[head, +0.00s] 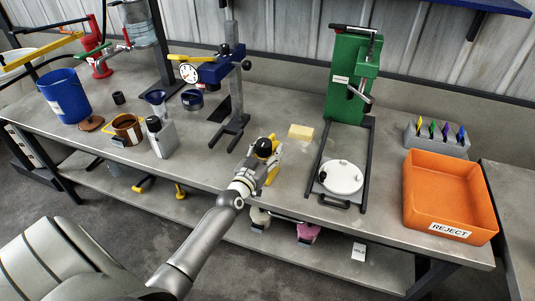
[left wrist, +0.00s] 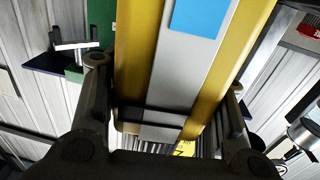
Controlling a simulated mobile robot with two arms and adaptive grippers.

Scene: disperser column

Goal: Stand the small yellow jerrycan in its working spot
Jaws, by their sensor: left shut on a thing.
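The small yellow jerrycan (head: 274,174) with a black cap shows at the front middle of the bench in the head view, partly hidden by my left gripper (head: 260,170). My left gripper is shut on it. In the left wrist view a yellow and grey body with a blue patch (left wrist: 197,18) fills the space between the two dark fingers (left wrist: 165,130). I cannot tell whether the jerrycan touches the bench. My right gripper is not in view.
A blue column stand (head: 237,105) with a gauge is behind left. A green press (head: 350,80) with a white disc (head: 341,177) stands right, beside a yellow block (head: 300,131). An orange REJECT bin (head: 447,185) is far right. A grey can (head: 163,139) stands left.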

